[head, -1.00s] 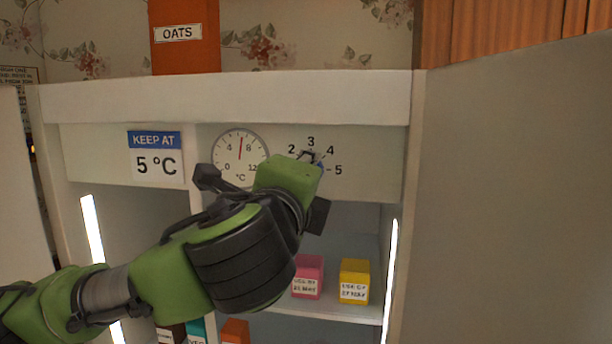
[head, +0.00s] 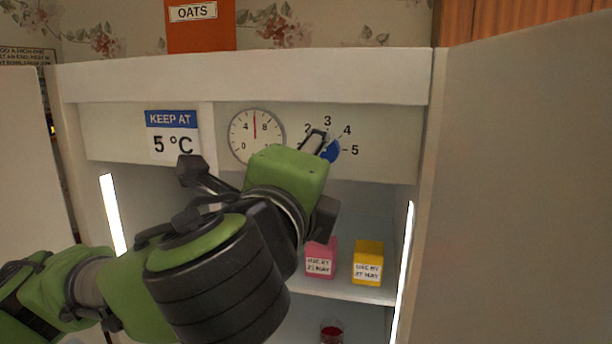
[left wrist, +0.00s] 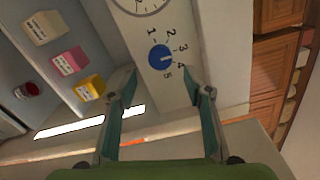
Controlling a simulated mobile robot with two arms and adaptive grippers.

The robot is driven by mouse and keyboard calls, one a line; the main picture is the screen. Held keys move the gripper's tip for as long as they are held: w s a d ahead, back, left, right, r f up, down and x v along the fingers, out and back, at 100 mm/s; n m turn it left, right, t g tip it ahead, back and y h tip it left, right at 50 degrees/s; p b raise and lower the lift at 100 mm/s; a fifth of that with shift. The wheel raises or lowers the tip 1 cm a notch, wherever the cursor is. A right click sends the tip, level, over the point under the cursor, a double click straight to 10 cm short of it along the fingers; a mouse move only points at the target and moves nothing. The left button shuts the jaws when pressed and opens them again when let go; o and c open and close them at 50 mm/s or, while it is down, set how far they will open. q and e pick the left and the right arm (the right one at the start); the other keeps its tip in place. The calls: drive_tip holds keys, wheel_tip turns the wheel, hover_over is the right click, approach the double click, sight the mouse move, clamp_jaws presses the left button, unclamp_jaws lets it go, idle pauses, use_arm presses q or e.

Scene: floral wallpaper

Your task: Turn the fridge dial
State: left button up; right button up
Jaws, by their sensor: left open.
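The fridge dial is a round blue knob (head: 332,152) on the white panel, partly hidden by my left gripper in the head view. It shows whole in the left wrist view (left wrist: 160,57), ringed by numbers 1 to 5. Its pale mark seems to point between 3 and 4. My left gripper (left wrist: 168,84) is open and empty, its fingers apart on either side below the dial in that view, not closed on it. In the head view the gripper (head: 316,143) overlaps the dial's left side. The thermometer (head: 256,136) has its red needle near straight up, between 4 and 8.
A "KEEP AT 5 °C" sign (head: 173,134) is left of the thermometer. Pink (head: 320,260) and yellow (head: 368,262) boxes stand on a shelf below. The open fridge door (head: 520,200) stands at the right. An orange OATS box (head: 200,35) is on top.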

use_arm(q)
drive_tip(key=s, duration=0.2)
drive_tip(key=s+a, duration=0.1)
drive_tip(key=s, duration=0.2)
drive_tip(key=shift+s, duration=0.25)
drive_tip(key=shift+f, duration=0.15)
